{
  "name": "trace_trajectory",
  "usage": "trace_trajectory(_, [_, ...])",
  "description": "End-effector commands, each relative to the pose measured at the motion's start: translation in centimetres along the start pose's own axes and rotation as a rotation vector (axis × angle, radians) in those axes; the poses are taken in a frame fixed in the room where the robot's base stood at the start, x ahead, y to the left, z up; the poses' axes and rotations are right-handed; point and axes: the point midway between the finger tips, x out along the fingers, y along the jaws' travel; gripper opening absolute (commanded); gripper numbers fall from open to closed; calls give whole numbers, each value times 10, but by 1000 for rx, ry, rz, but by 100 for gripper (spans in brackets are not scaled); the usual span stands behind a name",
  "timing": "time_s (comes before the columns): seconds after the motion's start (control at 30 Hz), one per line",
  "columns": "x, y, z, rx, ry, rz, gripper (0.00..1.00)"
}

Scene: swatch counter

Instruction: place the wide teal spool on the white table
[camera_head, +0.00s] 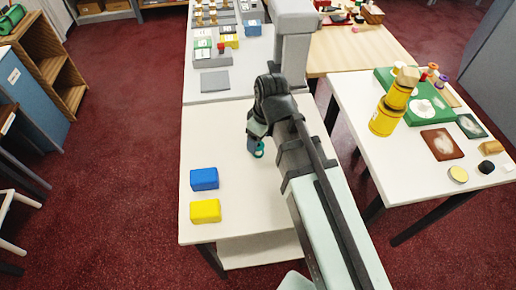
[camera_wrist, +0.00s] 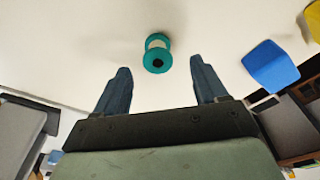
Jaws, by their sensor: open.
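The teal spool (camera_wrist: 157,43) has two teal flanges, a pale middle and a dark hole. In the wrist view it shows against the white table (camera_wrist: 85,45), in line with the gap between my fingertips. In the head view a small part of the spool (camera_head: 260,152) shows beside my fingers; the rest is hidden. My gripper (camera_wrist: 160,68) is open, with one blue-grey finger on each side of the gap and nothing held. In the head view my gripper (camera_head: 253,146) is low over the white table (camera_head: 225,145). I cannot tell whether the spool touches the tabletop.
A blue block (camera_head: 204,179) and a yellow block (camera_head: 205,211) lie near the table's left edge. A side table (camera_head: 365,100) at the right bears yellow cylinders (camera_head: 384,119) and a green board (camera_head: 440,108). The white table's middle left is clear.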

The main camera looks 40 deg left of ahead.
Motion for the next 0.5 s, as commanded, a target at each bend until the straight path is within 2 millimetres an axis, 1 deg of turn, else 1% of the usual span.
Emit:
trace_trajectory(0.17, [4,0,0,0,0,0,72])
trace_trajectory(0.27, [10,1,0,0,-1,0,72])
trace_trajectory(0.5, [35,3,-2,0,-2,-1,72])
